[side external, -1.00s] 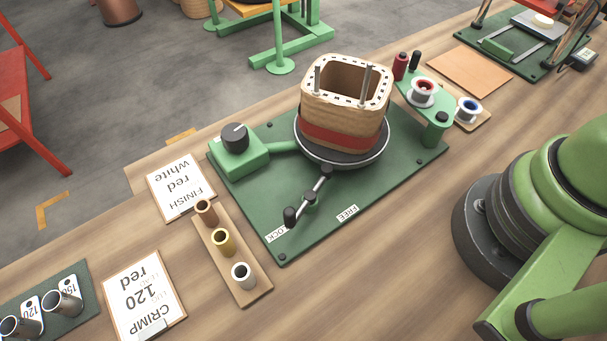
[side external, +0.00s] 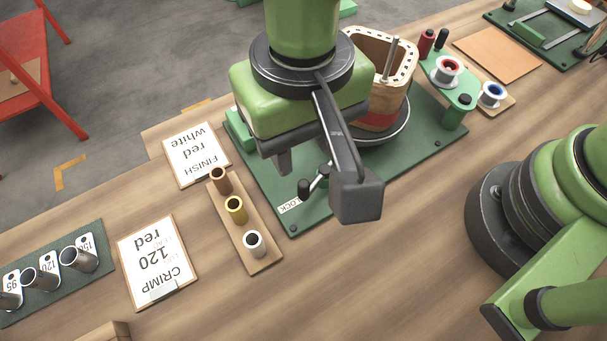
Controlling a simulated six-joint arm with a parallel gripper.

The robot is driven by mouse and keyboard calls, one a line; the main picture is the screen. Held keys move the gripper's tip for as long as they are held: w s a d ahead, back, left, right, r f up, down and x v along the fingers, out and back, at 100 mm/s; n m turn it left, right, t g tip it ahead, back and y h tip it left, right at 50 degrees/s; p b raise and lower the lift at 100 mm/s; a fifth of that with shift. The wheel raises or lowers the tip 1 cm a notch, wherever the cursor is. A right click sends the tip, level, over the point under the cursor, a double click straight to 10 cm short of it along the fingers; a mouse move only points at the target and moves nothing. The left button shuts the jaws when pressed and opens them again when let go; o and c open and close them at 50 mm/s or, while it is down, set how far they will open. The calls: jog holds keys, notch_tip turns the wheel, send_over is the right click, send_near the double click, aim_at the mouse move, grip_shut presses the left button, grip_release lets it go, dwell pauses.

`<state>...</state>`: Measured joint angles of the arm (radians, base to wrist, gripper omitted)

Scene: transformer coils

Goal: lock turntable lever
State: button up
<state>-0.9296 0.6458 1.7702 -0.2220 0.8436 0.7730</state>
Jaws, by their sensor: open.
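The turntable (side external: 392,132) stands on a green base plate (side external: 418,165) and carries a wooden coil form (side external: 385,95) with a red band. Its lever's black knob (side external: 304,188) sits beside the LOCK label (side external: 290,207). Only a short piece of the lever's metal rod shows. My gripper (side external: 319,186) is open above the front of the plate, with one grey finger left of the knob and the other to its right. I cannot tell whether a finger touches the lever. My gripper hides the FREE label and part of the coil form.
A rack with brown, brass and white sleeves (side external: 235,211) lies left of the plate, near the FINISH card (side external: 196,155) and CRIMP card (side external: 157,268). A green spool stand (side external: 458,100) is at the right. The bench in front of the plate is clear.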

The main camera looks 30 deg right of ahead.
aim_at(303, 183)
notch_tip(303, 183, down, 10)
jog(key=shift+r, duration=0.25)
